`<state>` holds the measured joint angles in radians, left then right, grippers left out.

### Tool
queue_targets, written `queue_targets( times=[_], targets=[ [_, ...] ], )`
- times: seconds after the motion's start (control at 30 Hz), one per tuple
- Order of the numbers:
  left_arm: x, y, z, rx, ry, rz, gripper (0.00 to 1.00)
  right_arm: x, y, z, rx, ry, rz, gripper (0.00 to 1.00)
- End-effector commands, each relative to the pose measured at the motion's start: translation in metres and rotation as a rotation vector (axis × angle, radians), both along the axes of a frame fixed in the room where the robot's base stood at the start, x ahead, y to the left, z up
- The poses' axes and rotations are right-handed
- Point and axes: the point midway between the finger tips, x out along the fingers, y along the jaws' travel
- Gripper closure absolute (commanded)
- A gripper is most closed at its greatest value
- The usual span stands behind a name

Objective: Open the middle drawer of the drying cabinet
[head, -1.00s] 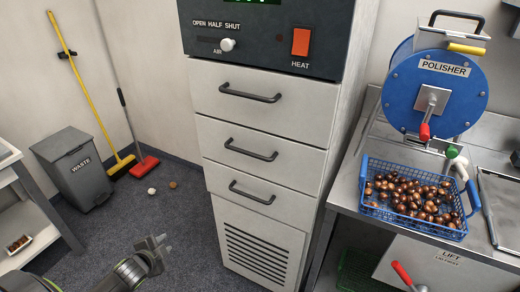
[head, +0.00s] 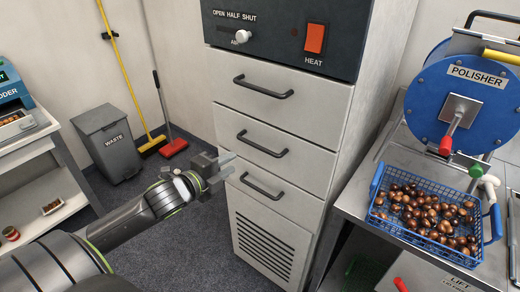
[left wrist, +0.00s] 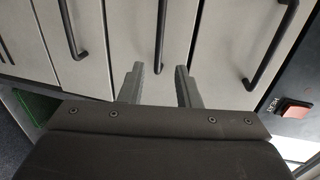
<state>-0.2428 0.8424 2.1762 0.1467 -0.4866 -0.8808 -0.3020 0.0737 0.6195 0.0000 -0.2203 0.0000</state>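The drying cabinet (head: 345,120) stands in the centre of the head view with three pale drawers, all shut. The middle drawer (head: 300,162) has a dark bar handle (head: 262,145); this handle also shows upright at the centre of the left wrist view (left wrist: 160,40). My left gripper (head: 232,165) is in front of the cabinet's left side, near the level between the middle and bottom handles. Its fingers are open and empty in the left wrist view (left wrist: 158,86), pointing at the middle handle, which lines up between them and lies beyond the tips. My right gripper is out of view.
The top handle (head: 263,88) and bottom handle (head: 262,187) lie above and below. The control panel with the orange heat switch (head: 315,39) is above the drawers. A counter with a blue basket (head: 378,222) of chestnuts stands right. Floor left of the cabinet is open.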

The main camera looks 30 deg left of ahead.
Motion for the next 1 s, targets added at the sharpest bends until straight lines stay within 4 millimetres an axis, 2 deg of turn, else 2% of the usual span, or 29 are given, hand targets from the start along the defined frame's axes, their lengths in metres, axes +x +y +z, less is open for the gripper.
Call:
queue_targets(
  times=[0.17, 0.6, 0.8, 1.0],
  targets=[
    [0.029, -0.003, -0.006, -0.007, -0.002, 0.001, 0.7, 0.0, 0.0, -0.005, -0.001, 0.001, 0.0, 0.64],
    [0.106, -0.008, -0.021, -0.006, -0.001, 0.003, 0.7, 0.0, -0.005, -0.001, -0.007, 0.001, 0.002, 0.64],
    [0.129, -0.01, -0.026, -0.003, 0.0, 0.003, 0.7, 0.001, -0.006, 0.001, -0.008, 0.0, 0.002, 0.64],
    [0.138, -0.011, -0.029, -0.003, 0.001, 0.002, 0.7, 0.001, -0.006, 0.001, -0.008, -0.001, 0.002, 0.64]
  ],
)
